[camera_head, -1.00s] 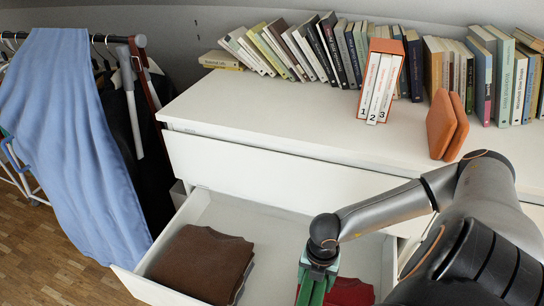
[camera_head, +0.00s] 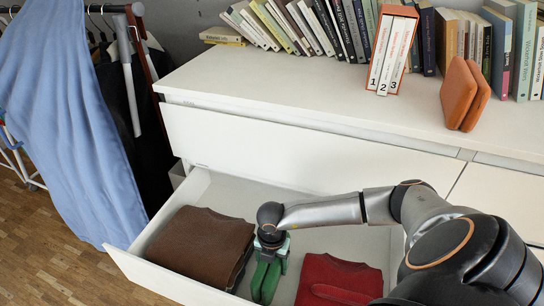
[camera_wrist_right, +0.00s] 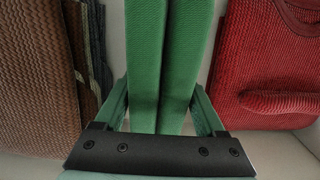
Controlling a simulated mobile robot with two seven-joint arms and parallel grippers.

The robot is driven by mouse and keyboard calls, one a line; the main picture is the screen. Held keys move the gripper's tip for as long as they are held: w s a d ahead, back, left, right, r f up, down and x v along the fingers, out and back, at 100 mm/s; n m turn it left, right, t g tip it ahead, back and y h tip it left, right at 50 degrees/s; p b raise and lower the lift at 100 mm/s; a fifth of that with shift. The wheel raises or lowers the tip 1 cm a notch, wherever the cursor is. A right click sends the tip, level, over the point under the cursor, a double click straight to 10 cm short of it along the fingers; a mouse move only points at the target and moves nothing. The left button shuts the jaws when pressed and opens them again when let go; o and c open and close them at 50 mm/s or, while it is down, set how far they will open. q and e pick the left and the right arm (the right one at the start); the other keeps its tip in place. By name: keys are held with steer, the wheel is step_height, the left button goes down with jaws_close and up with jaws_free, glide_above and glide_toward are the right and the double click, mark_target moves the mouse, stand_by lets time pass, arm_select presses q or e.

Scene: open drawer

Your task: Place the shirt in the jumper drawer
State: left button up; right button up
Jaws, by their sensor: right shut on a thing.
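My right gripper (camera_head: 270,250) is over the open white drawer (camera_head: 160,228), pointing down. It is shut on a green folded knit garment (camera_head: 266,281), likely the shirt, which hangs between its fingers. In the right wrist view the same garment (camera_wrist_right: 146,65) shows as two upright folds between the fingers. It is between a brown folded stack (camera_head: 203,246) on the left and a red folded garment (camera_head: 335,278) on the right. I cannot tell whether it touches the drawer floor. My left gripper is out of view.
A closed white drawer front (camera_head: 290,150) is above and behind the open one. The dresser top (camera_head: 280,88) carries books, an orange-framed book set (camera_head: 392,52) and an orange bookend-like object (camera_head: 464,95). A blue cloth (camera_head: 75,130) hangs on a rack at left.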

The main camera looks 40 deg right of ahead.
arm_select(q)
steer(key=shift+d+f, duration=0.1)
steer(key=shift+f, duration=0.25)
arm_select(e)
steer(key=shift+f, duration=0.35)
steer(key=shift+f, duration=0.15)
steer(key=o, duration=1.5)
step_height(320, 180, up, 12)
steer(key=p, duration=0.5)
steer(key=shift+w+f, duration=0.1)
steer(key=shift+f, duration=0.1)
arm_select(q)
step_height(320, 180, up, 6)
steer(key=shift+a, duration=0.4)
arm_select(e)
steer(key=shift+r, duration=0.4)
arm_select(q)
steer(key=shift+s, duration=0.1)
